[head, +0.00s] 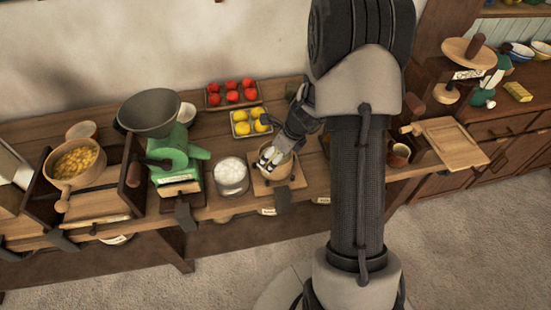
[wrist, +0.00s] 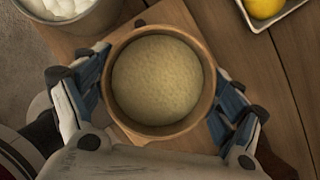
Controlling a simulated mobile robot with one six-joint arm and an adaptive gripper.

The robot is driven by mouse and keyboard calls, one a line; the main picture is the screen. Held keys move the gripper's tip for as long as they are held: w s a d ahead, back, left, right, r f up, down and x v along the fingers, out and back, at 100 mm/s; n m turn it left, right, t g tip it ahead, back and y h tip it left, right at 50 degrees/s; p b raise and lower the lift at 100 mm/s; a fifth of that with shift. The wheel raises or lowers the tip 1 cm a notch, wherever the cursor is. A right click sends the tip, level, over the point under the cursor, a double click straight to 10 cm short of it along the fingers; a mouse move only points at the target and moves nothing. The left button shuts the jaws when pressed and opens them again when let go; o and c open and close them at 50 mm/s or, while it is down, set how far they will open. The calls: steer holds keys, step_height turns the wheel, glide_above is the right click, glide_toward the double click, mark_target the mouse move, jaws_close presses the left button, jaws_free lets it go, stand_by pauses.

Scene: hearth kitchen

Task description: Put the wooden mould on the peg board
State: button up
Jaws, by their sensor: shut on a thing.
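The wooden mould (wrist: 160,131) is a round wooden cup with a pale, grainy filling level inside it. My gripper (wrist: 158,98) is shut on it, one finger against each side. In the head view, my gripper (head: 277,156) reaches down to the mould (head: 290,170), which is partly hidden by the fingers. The mould is upright over a small square wooden board (head: 261,187); I cannot tell whether it touches it. A pale board with a peg-like knob at its left (head: 455,145), seemingly the peg board, lies at the right, with no mould on it.
A tub of white stuff (head: 231,176) stands just left of the mould, and a tray of yellow fruit (head: 250,123) behind it. A brown mug (head: 399,154) stands between my arm and the pale board.

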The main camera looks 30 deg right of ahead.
steer(key=shift+f, duration=0.25)
steer(key=shift+f, duration=0.2)
steer(key=o, duration=1.5)
steer(key=shift+c, duration=0.2)
steer(key=shift+r, duration=0.1)
